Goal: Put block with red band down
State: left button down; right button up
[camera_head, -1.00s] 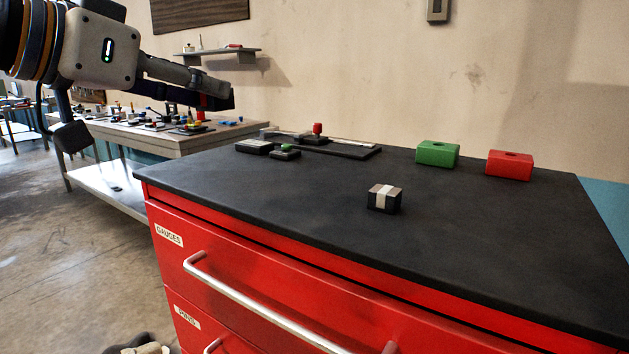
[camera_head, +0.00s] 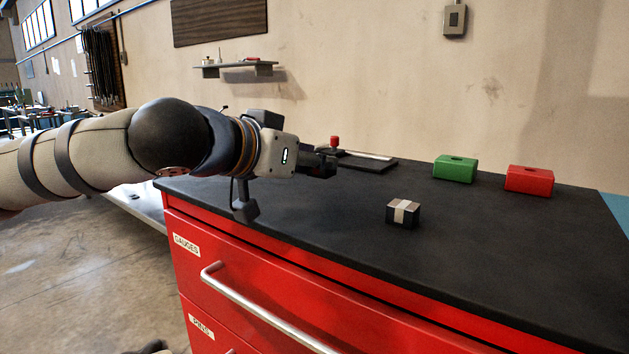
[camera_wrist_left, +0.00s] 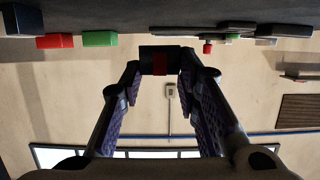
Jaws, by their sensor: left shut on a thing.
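My left gripper (camera_head: 322,163) reaches in from the left above the dark top of the red cabinet (camera_head: 480,245). It is shut on the block with the red band, a dark block with a red stripe (camera_wrist_left: 160,64), seen between the fingertips (camera_wrist_left: 160,74) in the left wrist view. In the head view I cannot make out the held block clearly against the dark fingers. The left wrist view is upside down, with the cabinet top along its upper edge and the block apart from it. My right gripper is not in view.
A dark block with a white band (camera_head: 403,213) sits on the cabinet top, right of the gripper. A green box (camera_head: 455,169) and a red box (camera_head: 529,181) stand at the back. A red-knobbed piece (camera_head: 334,143) and a flat dark tray (camera_head: 368,164) lie behind the gripper.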

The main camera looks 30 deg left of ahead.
aim_at(315, 202)
pick_arm(q)
jog(key=shift+w+d+f, duration=0.1)
jog(key=shift+w+f, duration=0.05)
jog(key=shift+f, duration=0.65)
jog(key=shift+w+d+f, duration=0.1)
jog(key=shift+f, duration=0.7)
jog(key=shift+f, duration=0.1)
jog(key=shift+f, duration=0.15)
jog(key=c, duration=1.2)
grip_release()
jog(key=shift+a, duration=0.1)
